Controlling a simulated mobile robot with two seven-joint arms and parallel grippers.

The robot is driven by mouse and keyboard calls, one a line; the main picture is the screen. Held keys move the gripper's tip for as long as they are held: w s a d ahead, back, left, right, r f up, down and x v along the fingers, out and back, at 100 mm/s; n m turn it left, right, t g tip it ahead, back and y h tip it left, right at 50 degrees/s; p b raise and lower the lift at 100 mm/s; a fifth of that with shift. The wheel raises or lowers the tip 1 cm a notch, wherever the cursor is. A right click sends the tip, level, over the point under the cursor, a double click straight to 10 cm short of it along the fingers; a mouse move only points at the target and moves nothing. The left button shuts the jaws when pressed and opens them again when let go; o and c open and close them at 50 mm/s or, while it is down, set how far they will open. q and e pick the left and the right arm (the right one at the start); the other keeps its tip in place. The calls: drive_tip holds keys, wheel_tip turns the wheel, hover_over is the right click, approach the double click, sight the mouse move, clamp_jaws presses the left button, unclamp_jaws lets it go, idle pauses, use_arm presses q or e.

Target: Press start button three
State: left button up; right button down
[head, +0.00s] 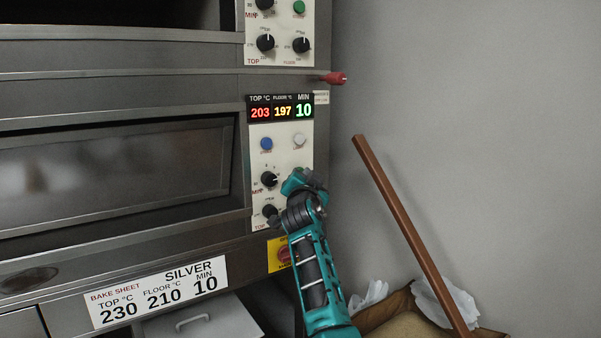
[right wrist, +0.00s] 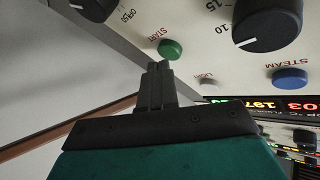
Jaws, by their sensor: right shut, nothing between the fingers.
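The oven's lower control panel (head: 283,158) has a lit display (head: 281,112) reading 203, 197 and 10. My right gripper (head: 297,183) is in front of its right side and hides part of it, including any green button there. In the right wrist view a green button labelled START (right wrist: 170,49) is just beyond the tips of my right gripper (right wrist: 158,68). The fingers are shut and empty. I cannot tell whether they touch the button. My left gripper is not in view.
A blue steam button (head: 266,143), a white light button (head: 299,139) and black knobs (head: 269,179) are close by. An upper panel has another green button (head: 299,7). A red-tipped handle (head: 334,78) juts out above. A brown pole (head: 410,230) leans at the right.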

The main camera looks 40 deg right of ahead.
drive_tip(key=shift+s, duration=0.4)
drive_tip(key=s+p, duration=0.2)
drive_tip(key=s, duration=0.1)
drive_tip(key=s+p, duration=0.1)
drive_tip(key=s, duration=0.1)
drive_tip(key=shift+a, duration=0.35)
idle(0.7)
